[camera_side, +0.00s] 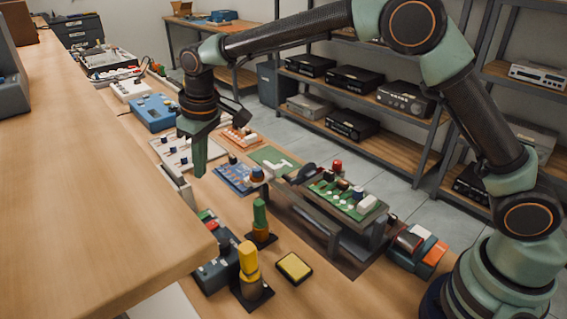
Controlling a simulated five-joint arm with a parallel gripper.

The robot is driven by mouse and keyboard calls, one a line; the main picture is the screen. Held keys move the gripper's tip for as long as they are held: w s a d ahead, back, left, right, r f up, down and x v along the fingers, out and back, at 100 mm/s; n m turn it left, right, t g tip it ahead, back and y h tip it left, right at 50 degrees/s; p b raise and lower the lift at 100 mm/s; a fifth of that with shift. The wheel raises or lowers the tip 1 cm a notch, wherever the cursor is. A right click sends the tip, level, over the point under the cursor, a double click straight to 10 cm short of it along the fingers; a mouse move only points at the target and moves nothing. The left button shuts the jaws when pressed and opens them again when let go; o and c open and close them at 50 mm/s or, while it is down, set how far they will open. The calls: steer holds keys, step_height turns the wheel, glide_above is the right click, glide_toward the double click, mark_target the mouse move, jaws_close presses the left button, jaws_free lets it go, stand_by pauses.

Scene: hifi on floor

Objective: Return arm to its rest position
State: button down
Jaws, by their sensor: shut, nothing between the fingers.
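My arm reaches from its base at the lower right, up and across to the left. My gripper (200,172) hangs pointing down at the centre left, above the workbench among several electronic boards. Its green fingers look closed together with nothing between them. It is near a pale panel with knobs (180,153) and left of a blue circuit board (236,179). I cannot tell how high the fingertips are above the bench.
A green circuit board (340,196) sits on a raised fixture at centre. Yellow (248,262) and green (259,215) upright tools stand in front, near a yellow pad (294,267). A wooden surface (90,170) fills the left. Shelves (395,155) with black devices stand behind.

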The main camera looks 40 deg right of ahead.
steer(key=s+d+r+m+t, duration=0.1)
steer(key=s+d+r, duration=0.4)
steer(key=d, duration=0.2)
steer(key=s+d+r+m+t, duration=0.1)
steer(key=s+d+r+m, duration=0.1)
steer(key=s+d+r, duration=0.4)
steer(key=s+d+f+m+t, duration=0.1)
steer(key=s+d+f+m, duration=0.1)
steer(key=s+d, duration=0.7)
steer(key=shift+s+d+f+t+h, duration=0.15)
steer(key=shift+s+f+t+h, duration=0.25)
steer(key=shift+s, duration=0.6)
